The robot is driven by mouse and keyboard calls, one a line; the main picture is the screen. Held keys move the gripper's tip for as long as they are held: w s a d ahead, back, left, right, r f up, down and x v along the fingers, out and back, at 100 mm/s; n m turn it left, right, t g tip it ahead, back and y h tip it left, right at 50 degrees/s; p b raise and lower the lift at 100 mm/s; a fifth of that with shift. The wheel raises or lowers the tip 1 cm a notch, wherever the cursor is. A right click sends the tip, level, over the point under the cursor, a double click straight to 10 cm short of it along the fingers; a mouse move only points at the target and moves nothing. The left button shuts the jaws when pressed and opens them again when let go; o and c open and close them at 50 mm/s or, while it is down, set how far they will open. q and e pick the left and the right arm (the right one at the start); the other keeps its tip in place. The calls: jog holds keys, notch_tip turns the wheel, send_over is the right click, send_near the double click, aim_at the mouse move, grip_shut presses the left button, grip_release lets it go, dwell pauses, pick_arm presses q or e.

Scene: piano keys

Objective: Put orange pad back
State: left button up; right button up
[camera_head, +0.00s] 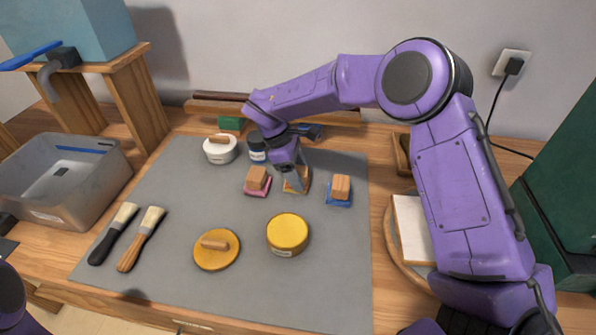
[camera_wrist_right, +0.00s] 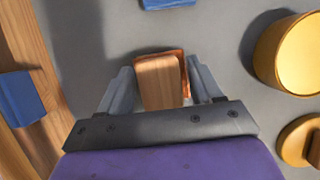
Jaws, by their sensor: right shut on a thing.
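The orange pad (camera_head: 306,183) has a wooden block handle and sits at the grey mat, between a pink pad (camera_head: 257,182) on its left and a blue pad (camera_head: 340,191) on its right. My right gripper (camera_head: 295,180) reaches down over the orange pad and is shut on its wooden handle. The right wrist view shows the handle (camera_wrist_right: 158,84) between the two fingers (camera_wrist_right: 156,88), with the orange rim behind it. Whether the pad touches the mat is hard to tell. My left gripper is out of view.
A yellow jar (camera_head: 288,232) and a round yellow lid (camera_head: 216,250) stand in front. A white jar (camera_head: 220,149) and a dark blue jar (camera_head: 257,148) stand behind. Two brushes (camera_head: 141,238) and a grey bin (camera_head: 62,176) are at left. The mat's front right is clear.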

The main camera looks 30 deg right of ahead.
jog(key=o, duration=1)
jog(key=shift+w, duration=0.1)
jog(key=shift+r+p, duration=0.15)
jog(key=shift+p, duration=0.15)
jog(key=b+v, duration=0.1)
jog(key=v, duration=1.1)
